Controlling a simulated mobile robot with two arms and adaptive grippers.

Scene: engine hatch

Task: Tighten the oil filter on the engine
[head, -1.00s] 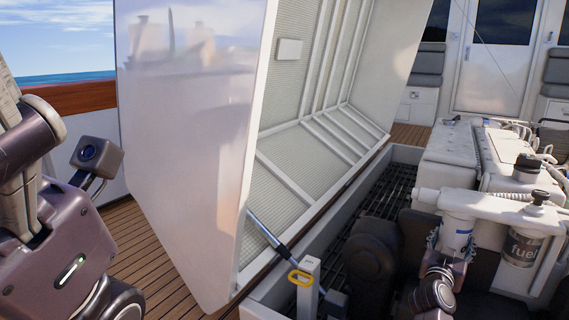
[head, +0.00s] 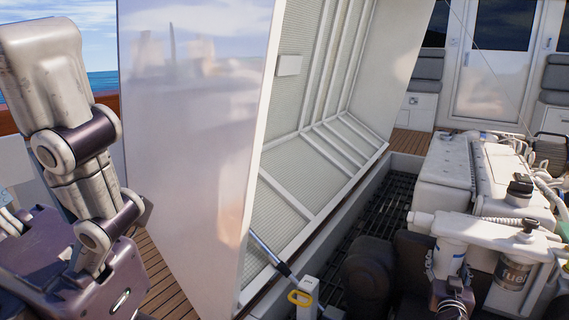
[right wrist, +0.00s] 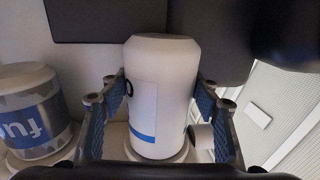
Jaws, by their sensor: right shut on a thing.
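The oil filter, a white canister with a blue stripe (head: 449,254), hangs upright under the white mount on the engine at the right of the head view. My right gripper (head: 447,270) is shut on it from the near side. In the right wrist view, the filter (right wrist: 160,85) is between the two blue-padded fingers (right wrist: 157,105), one on each side. The fingers partly cover its sides. My left arm is at the left of the head view, but I cannot make out its gripper.
A canister marked "fuel" (head: 511,273) hangs close to the right of the oil filter. The open white hatch (head: 195,150) stands left of the engine, with a strut and a yellow-handled post (head: 300,298) near its edge. A dark grating (head: 350,225) lies between hatch and engine.

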